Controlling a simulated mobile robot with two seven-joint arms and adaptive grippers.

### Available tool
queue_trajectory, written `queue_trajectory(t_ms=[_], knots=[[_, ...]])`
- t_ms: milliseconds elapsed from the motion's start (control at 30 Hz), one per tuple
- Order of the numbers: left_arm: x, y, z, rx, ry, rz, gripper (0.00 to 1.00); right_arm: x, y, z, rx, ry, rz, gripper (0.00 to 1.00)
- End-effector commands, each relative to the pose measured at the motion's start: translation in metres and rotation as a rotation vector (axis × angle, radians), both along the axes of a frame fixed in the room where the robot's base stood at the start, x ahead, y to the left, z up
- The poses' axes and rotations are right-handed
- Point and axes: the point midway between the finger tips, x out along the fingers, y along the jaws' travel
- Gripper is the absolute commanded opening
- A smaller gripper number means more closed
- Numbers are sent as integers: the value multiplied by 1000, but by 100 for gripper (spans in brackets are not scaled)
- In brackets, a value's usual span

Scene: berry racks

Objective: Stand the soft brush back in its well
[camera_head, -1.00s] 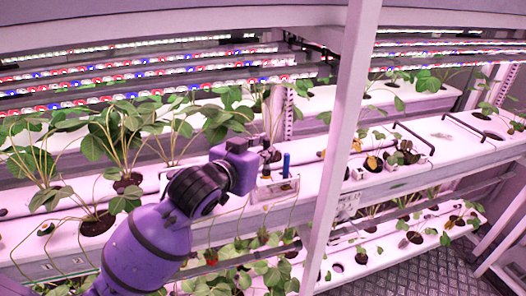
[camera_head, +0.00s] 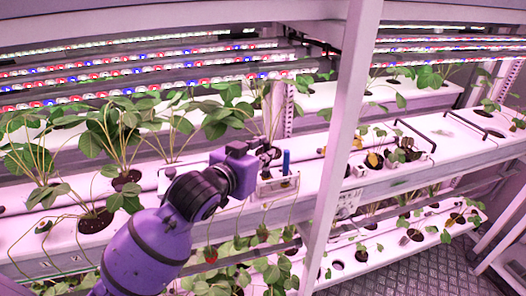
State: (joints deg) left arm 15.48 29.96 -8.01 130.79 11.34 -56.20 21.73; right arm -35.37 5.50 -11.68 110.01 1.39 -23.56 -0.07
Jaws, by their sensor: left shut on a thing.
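My left gripper (camera_head: 269,154) reaches in from the left over a small clear caddy (camera_head: 277,188) on the white rack channel. It is shut on the soft brush (camera_head: 265,174), which is small here and mostly hidden by the gripper. The brush's lower end is at the left part of the caddy; I cannot tell whether it is inside a well or just above it. A blue-handled tool (camera_head: 286,162) stands upright in the caddy, just right of the gripper. My right gripper is not in view.
Leafy plants (camera_head: 115,135) crowd the channel to the left. A pale upright post (camera_head: 338,140) stands to the right of the caddy. Beyond it are small plants and a black wire handle (camera_head: 415,133). A lower tier of plants (camera_head: 265,240) lies beneath.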

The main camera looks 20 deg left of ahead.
Motion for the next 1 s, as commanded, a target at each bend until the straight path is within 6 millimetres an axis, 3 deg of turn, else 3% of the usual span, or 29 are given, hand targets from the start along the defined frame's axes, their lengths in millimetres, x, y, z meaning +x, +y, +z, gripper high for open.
queue_trajectory(t_ms=[567,600,733,967,1000], knots=[[0,0,-16,0,1,0,0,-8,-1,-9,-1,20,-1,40],[0,0,-16,0,1,0,16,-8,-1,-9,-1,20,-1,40],[0,0,-15,0,1,0,33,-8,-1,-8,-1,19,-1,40],[0,0,-15,0,0,0,35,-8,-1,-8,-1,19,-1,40],[0,0,-15,0,0,0,39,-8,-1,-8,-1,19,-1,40]])
